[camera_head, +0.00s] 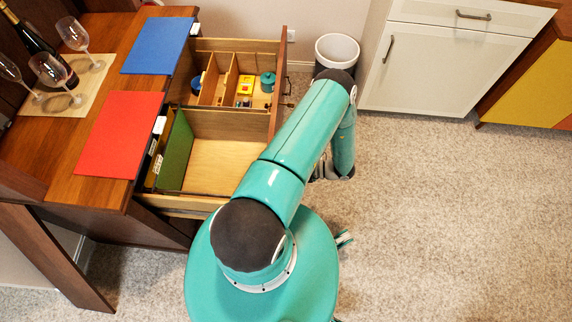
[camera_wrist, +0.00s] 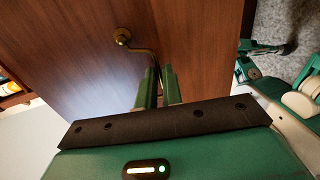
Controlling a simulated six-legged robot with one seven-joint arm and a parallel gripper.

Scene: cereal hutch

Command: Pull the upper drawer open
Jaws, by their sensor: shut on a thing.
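The upper drawer (camera_head: 225,155) is pulled well out of the brown wooden hutch, and its inside shows from above. Its dark wood front (camera_wrist: 75,55) fills much of the wrist view. A brass handle (camera_wrist: 123,37) with a thin bent bar sticks out from that front. My gripper (camera_wrist: 157,74) has its narrow green fingers shut at the end of the handle bar. The fingers hide part of the bar, so the exact grip is hard to see.
The drawer holds a green panel (camera_head: 175,150), thin dividers and small items, including a teal pot (camera_head: 268,82). Wine glasses (camera_head: 73,35), a bottle (camera_head: 32,38), a red mat (camera_head: 118,135) and a blue mat (camera_head: 157,46) are on top. A bin (camera_head: 337,50) stands behind. Carpet at right is clear.

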